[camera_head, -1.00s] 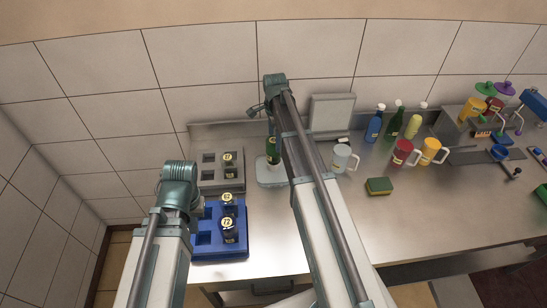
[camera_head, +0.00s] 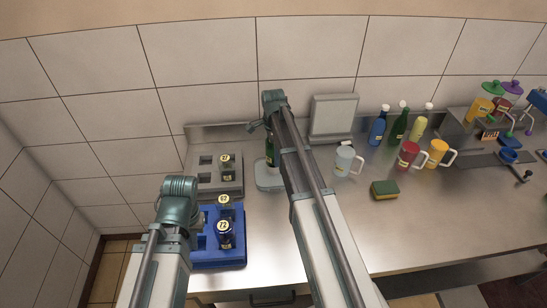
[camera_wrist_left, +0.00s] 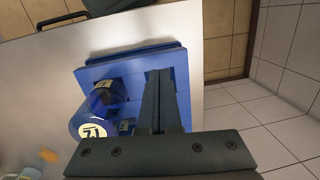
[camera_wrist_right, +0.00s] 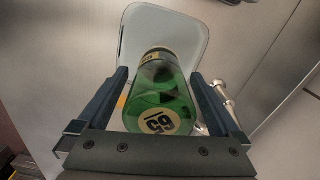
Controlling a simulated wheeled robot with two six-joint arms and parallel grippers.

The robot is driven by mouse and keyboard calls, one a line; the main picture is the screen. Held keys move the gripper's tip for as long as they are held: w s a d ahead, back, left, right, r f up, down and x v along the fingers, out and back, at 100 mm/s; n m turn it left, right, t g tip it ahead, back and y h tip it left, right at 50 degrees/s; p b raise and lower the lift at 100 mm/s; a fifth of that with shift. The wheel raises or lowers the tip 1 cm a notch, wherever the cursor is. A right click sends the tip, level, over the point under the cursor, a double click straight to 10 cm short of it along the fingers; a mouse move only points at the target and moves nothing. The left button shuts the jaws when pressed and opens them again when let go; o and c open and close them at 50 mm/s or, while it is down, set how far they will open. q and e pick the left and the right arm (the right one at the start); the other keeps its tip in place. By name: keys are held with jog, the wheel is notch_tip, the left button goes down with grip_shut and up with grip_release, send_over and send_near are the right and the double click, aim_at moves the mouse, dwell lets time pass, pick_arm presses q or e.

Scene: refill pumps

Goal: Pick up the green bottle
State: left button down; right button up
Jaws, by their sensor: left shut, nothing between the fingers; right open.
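The green bottle (camera_head: 269,152) stands on a pale grey pad or scale (camera_head: 267,185) at the back of the counter, partly hidden behind my right arm. In the right wrist view the bottle (camera_wrist_right: 158,95), labelled 65, lies between the two fingers of my right gripper (camera_wrist_right: 160,74). That gripper is open, with visible gaps at both sides of the bottle. My left gripper (camera_wrist_left: 160,75) is shut and empty, above the blue tray (camera_wrist_left: 100,70). In the head view its fingertips are hidden.
The blue tray (camera_head: 236,258) holds dark bottles with number labels. A grey tray (camera_head: 237,190) stands behind it. To the right are a clear mug (camera_head: 344,160), a sponge (camera_head: 385,190), red (camera_head: 408,155) and yellow mugs (camera_head: 437,152), and several pump bottles. The front right counter is clear.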

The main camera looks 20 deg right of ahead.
jog(key=c, duration=1.5)
pick_arm(q)
jog(key=shift+r, duration=0.1)
pick_arm(e)
jog(key=shift+r, duration=0.15)
